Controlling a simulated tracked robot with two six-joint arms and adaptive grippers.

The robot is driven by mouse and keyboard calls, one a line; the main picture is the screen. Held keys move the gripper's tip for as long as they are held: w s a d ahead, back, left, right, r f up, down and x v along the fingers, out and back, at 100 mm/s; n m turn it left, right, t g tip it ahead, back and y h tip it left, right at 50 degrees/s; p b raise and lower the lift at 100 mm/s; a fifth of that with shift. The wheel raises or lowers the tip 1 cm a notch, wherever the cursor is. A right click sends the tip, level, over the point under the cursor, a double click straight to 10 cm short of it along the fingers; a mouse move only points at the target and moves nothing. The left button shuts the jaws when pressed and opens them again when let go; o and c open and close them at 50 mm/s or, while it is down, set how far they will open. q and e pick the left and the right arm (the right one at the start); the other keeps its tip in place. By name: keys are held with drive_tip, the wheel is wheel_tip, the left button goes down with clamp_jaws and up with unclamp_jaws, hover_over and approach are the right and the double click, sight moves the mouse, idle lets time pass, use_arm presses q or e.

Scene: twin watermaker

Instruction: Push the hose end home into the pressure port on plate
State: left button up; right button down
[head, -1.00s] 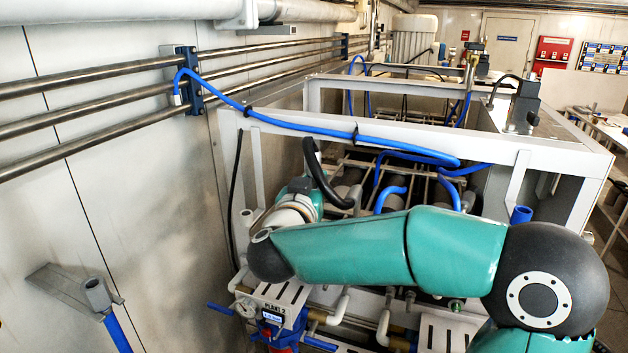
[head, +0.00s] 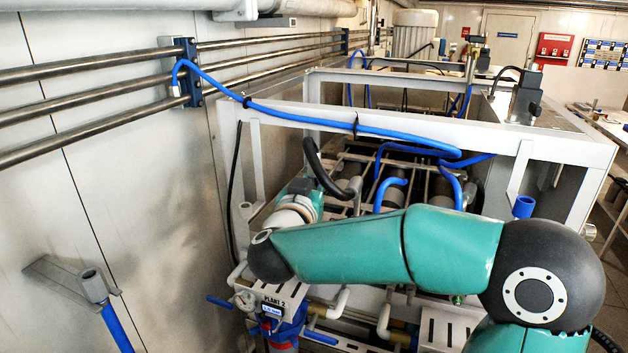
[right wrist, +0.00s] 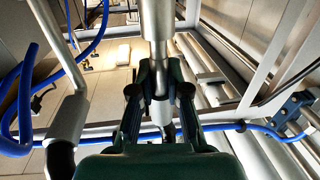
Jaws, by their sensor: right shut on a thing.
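My right arm (head: 350,250) crosses the middle of the head view from the right, its wrist bent back over the frame. The right gripper's tips are hidden there. In the right wrist view the right gripper (right wrist: 159,88) is shut on a grey metal tube-like piece (right wrist: 157,60), which I take for the hose end; a dark part shows below it between the fingers. A thick black hose (head: 320,172) curves beside my wrist in the head view. A plate marked "PLANT 2" (head: 285,291) is below my wrist. I cannot make out the pressure port. My left gripper is not in view.
A white frame (head: 285,128) surrounds the machine, with a blue hose (head: 330,124) along its top bar. Steel pipes (head: 90,105) run along the left wall. A grey holder with a blue pipe (head: 95,288) stands at lower left.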

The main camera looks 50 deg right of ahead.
drive_tip(key=shift+f+b, duration=0.5)
drive_tip(key=shift+f, duration=0.3)
drive_tip(key=c, duration=1.1)
unclamp_jaws()
drive_tip(key=v, duration=1.2)
drive_tip(key=shift+w+f, duration=0.1)
